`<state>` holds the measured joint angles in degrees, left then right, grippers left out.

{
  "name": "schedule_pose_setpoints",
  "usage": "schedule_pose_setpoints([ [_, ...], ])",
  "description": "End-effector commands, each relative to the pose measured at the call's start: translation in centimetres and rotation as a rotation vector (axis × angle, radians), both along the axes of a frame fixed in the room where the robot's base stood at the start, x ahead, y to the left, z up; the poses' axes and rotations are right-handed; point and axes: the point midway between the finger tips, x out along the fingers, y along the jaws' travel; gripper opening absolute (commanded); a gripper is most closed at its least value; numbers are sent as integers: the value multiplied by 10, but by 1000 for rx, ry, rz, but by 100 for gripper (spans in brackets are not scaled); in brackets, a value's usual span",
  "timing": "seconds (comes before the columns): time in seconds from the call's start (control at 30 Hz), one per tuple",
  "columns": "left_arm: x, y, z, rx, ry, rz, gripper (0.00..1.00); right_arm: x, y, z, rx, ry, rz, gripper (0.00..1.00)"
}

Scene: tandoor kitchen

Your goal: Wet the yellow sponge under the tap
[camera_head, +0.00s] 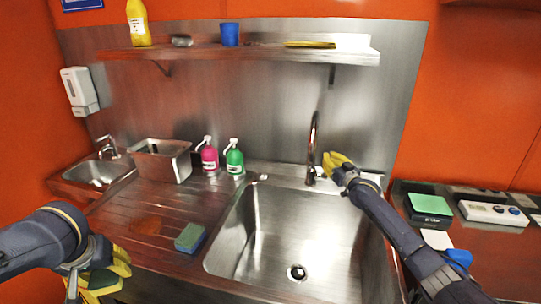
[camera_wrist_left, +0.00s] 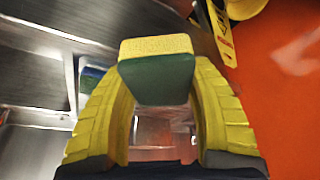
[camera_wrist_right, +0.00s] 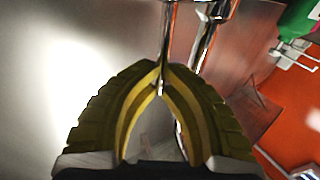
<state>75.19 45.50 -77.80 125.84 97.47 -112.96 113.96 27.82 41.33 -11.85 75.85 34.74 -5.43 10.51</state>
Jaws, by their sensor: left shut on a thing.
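The yellow sponge (camera_wrist_left: 156,46) has a green layer and sits between the fingers of my left gripper (camera_wrist_left: 158,85), which is shut on it. In the head view my left gripper (camera_head: 105,278) is at the lower left, in front of the counter's drainboard, away from the sink. The tap (camera_head: 313,145) is a tall curved metal spout behind the sink basin (camera_head: 290,235). My right gripper (camera_head: 332,160) is close beside the tap, on its right. In the right wrist view its fingertips (camera_wrist_right: 160,70) come together near the thin metal lever; whether they touch it is unclear.
A green and blue sponge (camera_head: 190,238) lies on the drainboard left of the basin. Pink (camera_head: 209,158) and green (camera_head: 235,160) bottles and a steel container (camera_head: 162,160) stand behind. A shelf (camera_head: 240,57) runs above. The basin is empty, with a drain (camera_head: 296,272).

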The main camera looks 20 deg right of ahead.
Motion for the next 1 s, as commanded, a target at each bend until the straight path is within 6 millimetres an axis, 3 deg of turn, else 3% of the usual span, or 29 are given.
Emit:
schedule_pose_setpoints([
  [0.17,0,0,0,0,0,0,32,-13,-12,-1,-21,-20,-17,0],
  [0.5,0,0,0,0,0,0,32,-14,-13,0,-23,-25,-19,0],
  [0.53,0,0,0,0,0,0,32,-14,-13,0,-23,-25,-19,10],
  [0.7,0,0,0,0,0,0,32,-14,-13,0,-23,-25,-19,30],
  [1.0,0,0,0,0,0,0,32,-15,-13,0,-22,-25,-19,32],
])
